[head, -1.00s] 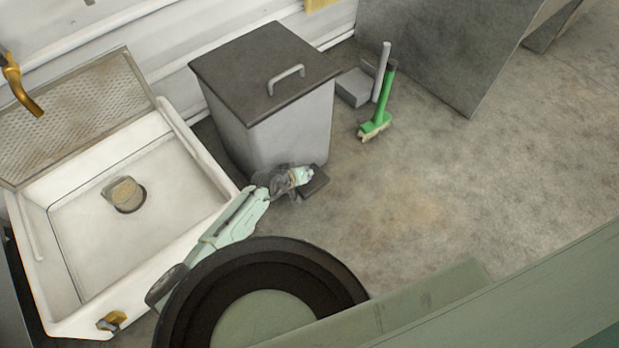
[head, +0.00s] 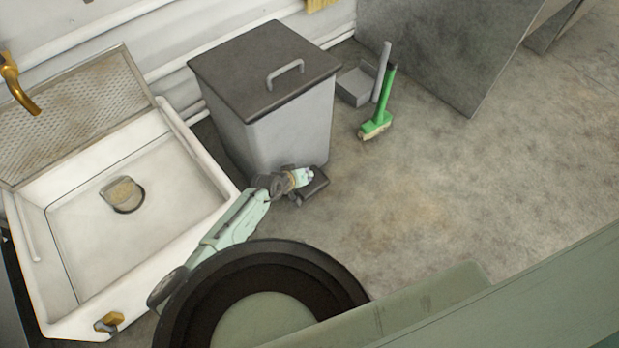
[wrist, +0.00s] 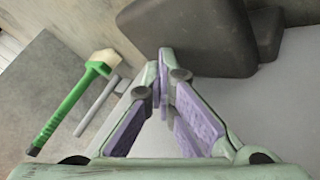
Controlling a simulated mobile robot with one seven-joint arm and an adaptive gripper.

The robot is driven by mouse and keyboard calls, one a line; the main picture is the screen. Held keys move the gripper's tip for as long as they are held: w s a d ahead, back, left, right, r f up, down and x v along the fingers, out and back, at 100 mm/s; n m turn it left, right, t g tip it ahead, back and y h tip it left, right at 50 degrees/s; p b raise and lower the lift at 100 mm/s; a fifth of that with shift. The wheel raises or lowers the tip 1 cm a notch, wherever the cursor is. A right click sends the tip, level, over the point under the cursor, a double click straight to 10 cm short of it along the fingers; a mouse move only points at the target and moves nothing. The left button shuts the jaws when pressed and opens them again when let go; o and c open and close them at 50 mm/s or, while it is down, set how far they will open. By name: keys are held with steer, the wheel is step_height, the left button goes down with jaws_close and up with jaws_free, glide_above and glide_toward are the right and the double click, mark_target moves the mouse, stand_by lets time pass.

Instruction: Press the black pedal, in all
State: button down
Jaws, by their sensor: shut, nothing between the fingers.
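The black pedal (head: 317,187) sticks out low at the front foot of a grey bin (head: 285,130) with a dark lid (head: 265,68), which lies closed. My gripper (head: 304,177) is at the pedal, covering its left part in the head view. In the wrist view the pedal (wrist: 190,35) is a dark rounded block at the top centre. There my gripper (wrist: 163,75) is shut and empty, its fingertips overlapping the pedal's lower left edge. I cannot tell whether they touch it.
A green-handled brush (head: 377,125) and a grey dustpan (head: 357,87) stand right of the bin. A white sink (head: 135,225) with a brass tap (head: 20,88) is at the left. The floor to the right (head: 470,170) is clear.

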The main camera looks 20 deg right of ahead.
steer(key=shift+f+b, duration=0.4)
steer(key=shift+f, duration=0.2)
steer(key=shift+s+r, duration=0.1)
steer(key=shift+r, duration=0.05)
stand_by(0.3)
steer(key=shift+r+p, duration=2)
steer(key=shift+r, duration=0.05)
step_height(320, 180, up, 5)
steer(key=p, duration=0.4)
steer(key=shift+p, duration=0.3)
